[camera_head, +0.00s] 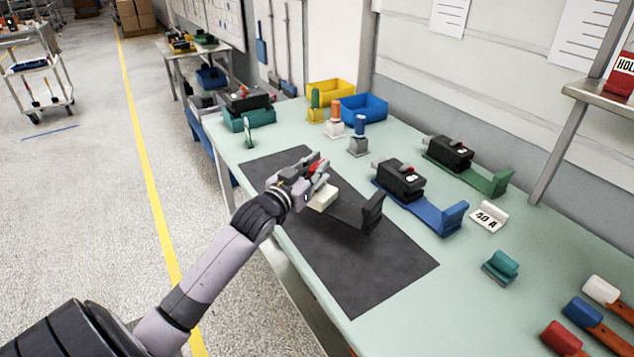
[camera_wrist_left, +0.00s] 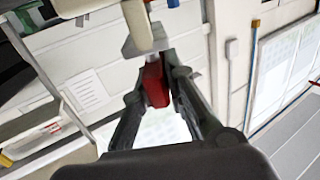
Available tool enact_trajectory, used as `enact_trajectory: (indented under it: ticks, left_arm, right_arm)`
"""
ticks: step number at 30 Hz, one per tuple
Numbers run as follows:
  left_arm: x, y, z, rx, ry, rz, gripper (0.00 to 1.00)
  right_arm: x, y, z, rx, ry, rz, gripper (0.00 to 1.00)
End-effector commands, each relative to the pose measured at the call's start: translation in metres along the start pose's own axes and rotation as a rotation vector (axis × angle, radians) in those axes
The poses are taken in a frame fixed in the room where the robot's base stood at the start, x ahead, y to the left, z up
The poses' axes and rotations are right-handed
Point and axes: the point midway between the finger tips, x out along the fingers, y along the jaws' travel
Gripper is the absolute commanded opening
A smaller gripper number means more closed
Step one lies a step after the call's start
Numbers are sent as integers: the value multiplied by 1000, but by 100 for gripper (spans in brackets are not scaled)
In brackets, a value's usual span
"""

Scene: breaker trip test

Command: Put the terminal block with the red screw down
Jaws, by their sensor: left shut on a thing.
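My left gripper (camera_head: 318,168) is over the dark mat (camera_head: 375,275), shut on a red part (camera_head: 314,168), seemingly the red screw. In the left wrist view the red part (camera_wrist_left: 155,82) sits between the fingers (camera_wrist_left: 157,90), with a pale grey piece (camera_wrist_left: 146,38) at its far end. In the head view a cream block (camera_head: 322,197) shows just below the fingers, at the left end of a black cradle (camera_head: 352,213) on the mat. I cannot tell whether the block touches the cradle. My right gripper is not in view.
A black breaker (camera_head: 399,180) sits on a blue cradle (camera_head: 433,213), right of the mat. Another cradle, green (camera_head: 488,181), stands behind. Blocks with orange (camera_head: 335,113) and blue (camera_head: 360,126) tops stand beyond the mat. A "40 A" sign (camera_head: 489,217) is at right. The mat's near part is clear.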

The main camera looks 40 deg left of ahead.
Motion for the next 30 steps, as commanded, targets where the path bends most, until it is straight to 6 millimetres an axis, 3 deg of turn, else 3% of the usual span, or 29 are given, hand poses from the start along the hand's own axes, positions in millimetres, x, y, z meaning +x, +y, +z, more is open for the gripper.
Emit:
enact_trajectory:
  ticks: [12, 23, 24, 30]
  left_arm:
    - [0, 1, 43, -1, 4, 1, 0]
    - [0, 1, 47, -1, 5, 1, 0]
    - [0, 1, 50, 0, 0, 1, 13]
    - [0, 1, 49, 0, 0, 1, 26]
  right_arm:
    - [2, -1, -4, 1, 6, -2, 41]
    - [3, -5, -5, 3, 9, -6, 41]
    - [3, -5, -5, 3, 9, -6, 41]
    - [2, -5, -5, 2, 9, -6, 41]
